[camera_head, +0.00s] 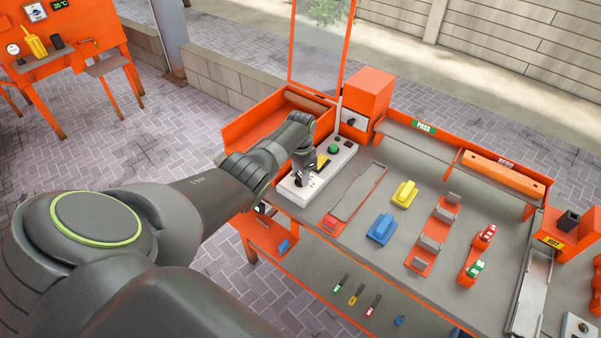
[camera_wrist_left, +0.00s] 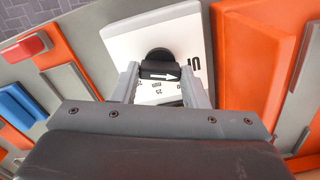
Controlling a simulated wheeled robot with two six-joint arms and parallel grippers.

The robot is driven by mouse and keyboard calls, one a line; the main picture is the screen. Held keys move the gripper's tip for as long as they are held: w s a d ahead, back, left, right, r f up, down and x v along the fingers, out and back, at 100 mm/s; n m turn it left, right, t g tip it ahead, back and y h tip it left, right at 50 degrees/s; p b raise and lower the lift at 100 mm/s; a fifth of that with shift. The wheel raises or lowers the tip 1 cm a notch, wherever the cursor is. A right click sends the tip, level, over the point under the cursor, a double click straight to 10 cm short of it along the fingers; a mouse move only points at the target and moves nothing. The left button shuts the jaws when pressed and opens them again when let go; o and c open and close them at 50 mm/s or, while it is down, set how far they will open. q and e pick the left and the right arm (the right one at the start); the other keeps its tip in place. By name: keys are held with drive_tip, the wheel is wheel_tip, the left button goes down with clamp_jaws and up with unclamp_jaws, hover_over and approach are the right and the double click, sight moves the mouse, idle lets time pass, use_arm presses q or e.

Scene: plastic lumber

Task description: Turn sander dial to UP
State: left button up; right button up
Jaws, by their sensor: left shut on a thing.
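The sander's control box (camera_head: 318,172) is a pale panel at the left end of the bench in the head view. It carries a green button (camera_head: 334,149) and a black dial. My right gripper is not in view.
Blue (camera_head: 381,229) and yellow (camera_head: 404,194) blocks lie on the grey bench, with orange racks to the right. A clear screen (camera_head: 320,45) stands behind the box. An orange box (camera_head: 369,95) with a black knob stands at the back.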

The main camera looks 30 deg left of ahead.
sight(300, 176)
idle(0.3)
use_arm(q)
drive_tip(key=o, duration=1)
drive_tip(key=shift+r, duration=0.15)
drive_tip(key=shift+r, duration=0.3)
wheel_tip(300, 176, up, 5)
drive_tip(key=shift+f+p, duration=0.15)
drive_tip(key=shift+p, duration=0.2)
wheel_tip(300, 176, up, 12)
drive_tip(key=shift+f+b, duration=0.1)
drive_tip(key=shift+b, duration=1.05)
